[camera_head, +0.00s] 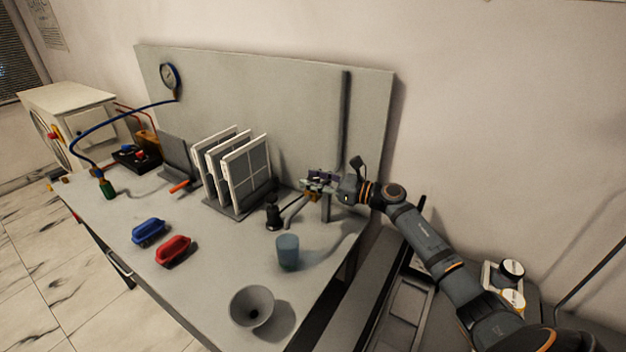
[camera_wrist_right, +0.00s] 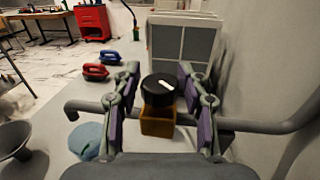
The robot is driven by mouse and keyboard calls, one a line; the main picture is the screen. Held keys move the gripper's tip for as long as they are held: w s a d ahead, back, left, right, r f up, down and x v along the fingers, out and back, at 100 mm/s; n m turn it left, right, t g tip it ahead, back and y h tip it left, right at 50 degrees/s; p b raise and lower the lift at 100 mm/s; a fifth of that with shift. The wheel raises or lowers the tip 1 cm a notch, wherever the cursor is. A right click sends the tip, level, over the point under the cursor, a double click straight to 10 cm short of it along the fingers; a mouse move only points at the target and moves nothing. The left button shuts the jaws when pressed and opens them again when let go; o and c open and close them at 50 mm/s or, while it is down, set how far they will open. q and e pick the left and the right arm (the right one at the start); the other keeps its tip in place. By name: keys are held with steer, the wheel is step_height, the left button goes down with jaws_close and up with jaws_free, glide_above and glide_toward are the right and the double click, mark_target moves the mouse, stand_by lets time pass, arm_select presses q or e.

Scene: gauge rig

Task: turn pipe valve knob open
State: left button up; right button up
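The valve knob (camera_wrist_right: 157,91) is black and round with a white mark on top, seen in the right wrist view. It sits on a brass-coloured valve body (camera_wrist_right: 157,123) on a grey pipe (camera_wrist_right: 262,126). My right gripper (camera_wrist_right: 157,88) is open, with its purple-padded fingers on either side of the knob and visible gaps between. In the head view my right gripper (camera_head: 318,182) is at the valve body (camera_head: 312,196) in front of the back panel, and it hides the knob. My left gripper is not in view.
White framed panels (camera_head: 236,172) stand in a rack left of the gripper. A black-based stand (camera_head: 273,214), a blue cup (camera_head: 288,253) and a grey funnel (camera_head: 252,306) are nearer. Blue (camera_head: 148,231) and red (camera_head: 173,249) handled objects lie left. A gauge (camera_head: 169,77) hangs on the panel.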

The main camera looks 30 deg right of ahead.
steer(key=shift+o, duration=0.8)
steer(key=shift+s+d, duration=0.15)
steer(key=v, duration=1.1)
steer(key=shift+s, duration=0.3)
steer(key=shift+d, duration=0.15)
